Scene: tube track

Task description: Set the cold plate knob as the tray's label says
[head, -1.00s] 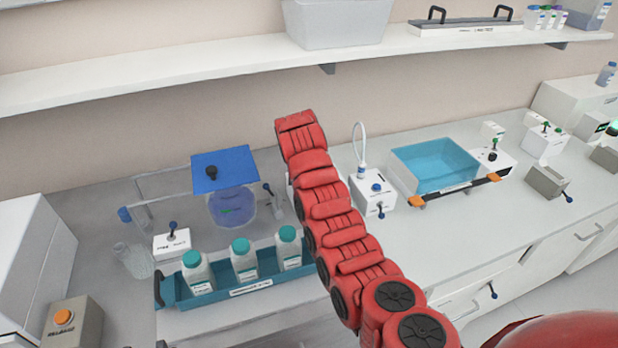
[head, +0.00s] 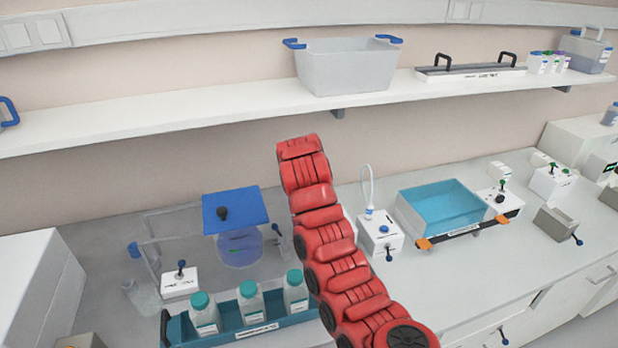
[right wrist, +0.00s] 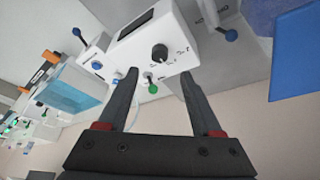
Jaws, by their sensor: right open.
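In the right wrist view a white box (right wrist: 140,40) carries a black round knob (right wrist: 160,52) with small printed marks beside it and a dark panel. I take it for the cold plate; its marks are too small to read. My right gripper (right wrist: 160,73) is open, its two fingers pointing toward the box with the knob between them in the picture, apart from it. In the head view my red right arm hides this gripper and the box. A teal tray (head: 300,321) with white capped bottles bears a front label (head: 256,331), unreadable here. My left gripper is not in view.
A green-tipped lever (right wrist: 152,88) is close below the knob in the right wrist view. A blue-lidded vessel (head: 237,240) stands left of my arm. A blue basin (head: 440,205) with orange handles and a white dispenser box (head: 380,238) stand right. A shelf (head: 220,105) runs above.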

